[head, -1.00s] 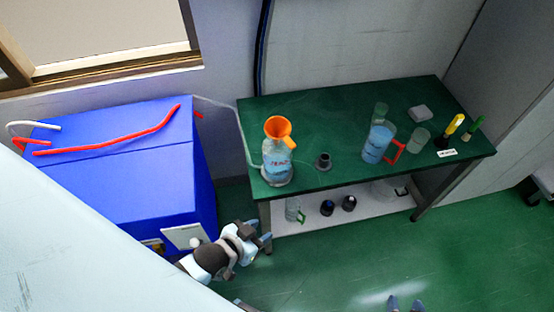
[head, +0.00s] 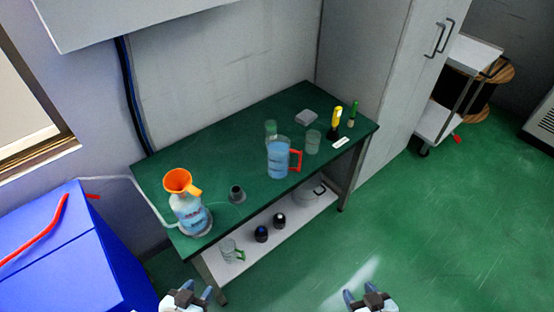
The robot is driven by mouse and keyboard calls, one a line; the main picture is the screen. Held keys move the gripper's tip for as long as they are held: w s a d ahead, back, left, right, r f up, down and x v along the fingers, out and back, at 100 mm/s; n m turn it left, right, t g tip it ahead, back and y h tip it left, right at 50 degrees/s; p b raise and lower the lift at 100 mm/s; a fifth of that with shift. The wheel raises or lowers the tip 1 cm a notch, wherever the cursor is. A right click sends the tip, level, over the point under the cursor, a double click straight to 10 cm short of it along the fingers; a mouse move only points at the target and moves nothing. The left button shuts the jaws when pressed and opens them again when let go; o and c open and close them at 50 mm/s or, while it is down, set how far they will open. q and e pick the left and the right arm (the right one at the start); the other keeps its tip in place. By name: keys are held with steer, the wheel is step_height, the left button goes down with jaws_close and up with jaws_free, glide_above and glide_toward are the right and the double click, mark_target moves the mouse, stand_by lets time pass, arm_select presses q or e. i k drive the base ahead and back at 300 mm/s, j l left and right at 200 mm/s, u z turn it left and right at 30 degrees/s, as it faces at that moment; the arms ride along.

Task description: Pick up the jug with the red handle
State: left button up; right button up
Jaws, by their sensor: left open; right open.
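The jug with the red handle (head: 278,158) stands upright on the green table (head: 228,165). It is clear with blue liquid inside, and its red handle (head: 296,160) points right. My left gripper (head: 196,293) is open and empty at the bottom edge, below the table's front left leg. My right gripper (head: 358,295) is open and empty at the bottom edge, over the green floor. Both grippers are well apart from the jug.
A flask with an orange funnel (head: 188,208) stands at the table's left end. A dark stopper (head: 236,194), clear beaker (head: 312,142), and yellow-handled tool (head: 336,118) share the tabletop. A blue cabinet (head: 85,265) is at left. The floor (head: 420,230) at right is clear.

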mark_target(278, 147)
steer(key=i+l, duration=0.15)
steer(key=l, duration=0.15)
steer(key=i+l, duration=0.35)
steer(key=l, duration=0.25)
steer(key=i+l+u, duration=0.1)
steer(key=u, duration=0.25)
steer(key=l+u, duration=0.35)
steer(key=i+l+u, duration=0.1)
steer(key=u, duration=0.25)
